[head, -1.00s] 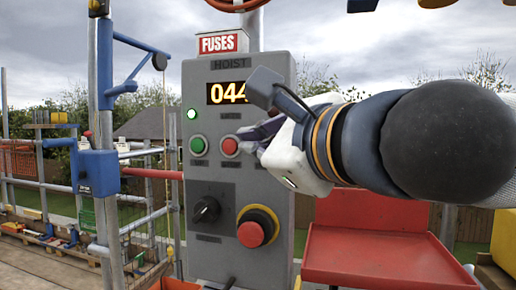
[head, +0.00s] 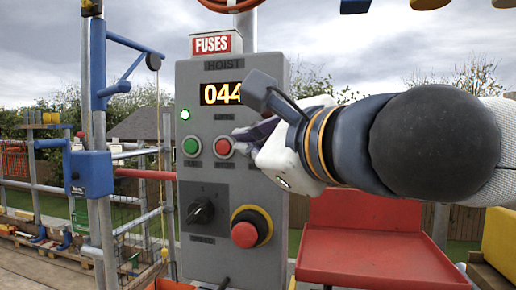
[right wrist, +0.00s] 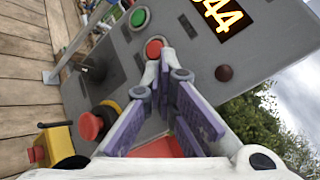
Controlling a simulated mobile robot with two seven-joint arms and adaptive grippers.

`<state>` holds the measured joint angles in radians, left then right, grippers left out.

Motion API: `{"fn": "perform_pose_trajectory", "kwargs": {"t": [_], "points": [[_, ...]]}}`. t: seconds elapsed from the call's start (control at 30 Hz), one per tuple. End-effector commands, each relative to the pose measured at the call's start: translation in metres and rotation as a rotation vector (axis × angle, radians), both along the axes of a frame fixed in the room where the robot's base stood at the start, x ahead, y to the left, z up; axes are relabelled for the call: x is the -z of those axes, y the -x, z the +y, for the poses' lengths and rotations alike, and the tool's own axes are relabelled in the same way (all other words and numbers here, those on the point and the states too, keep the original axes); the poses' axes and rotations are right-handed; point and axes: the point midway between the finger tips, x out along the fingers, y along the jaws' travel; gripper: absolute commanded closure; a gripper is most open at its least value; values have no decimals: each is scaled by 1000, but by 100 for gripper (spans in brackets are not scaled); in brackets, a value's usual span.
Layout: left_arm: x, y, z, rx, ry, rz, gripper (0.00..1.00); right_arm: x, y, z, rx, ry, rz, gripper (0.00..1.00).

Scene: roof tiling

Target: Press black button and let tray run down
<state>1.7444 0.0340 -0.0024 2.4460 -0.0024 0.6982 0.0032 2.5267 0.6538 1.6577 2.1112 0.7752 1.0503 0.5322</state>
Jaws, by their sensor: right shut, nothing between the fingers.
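The grey hoist panel (head: 212,262) stands upright with a lit display (head: 221,93) reading 044. A green button (head: 191,146) and a red button (head: 223,147) sit side by side below it. A black knob (head: 201,210) is lower left, and a red mushroom button (head: 244,234) on a black and yellow base is lower right. I see no plain black push button. My right gripper (right wrist: 166,58) is shut and empty, its tips close by the red button (right wrist: 154,48); contact cannot be told. A red tray (head: 365,262) is right of the panel. My left gripper is out of view.
A lit green lamp (head: 185,114) is on the panel's left side. A blue and grey post (head: 97,130) with a blue box (head: 91,174) stands to the left. A yellow block (head: 500,240) is at the right edge.

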Motion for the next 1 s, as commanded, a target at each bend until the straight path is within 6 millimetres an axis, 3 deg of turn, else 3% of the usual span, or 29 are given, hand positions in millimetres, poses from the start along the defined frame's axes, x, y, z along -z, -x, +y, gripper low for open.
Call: {"fn": "perform_pose_trajectory", "kwargs": {"t": [1.0], "points": [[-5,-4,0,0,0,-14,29,0,-8,-3,0,0,0,100]]}}
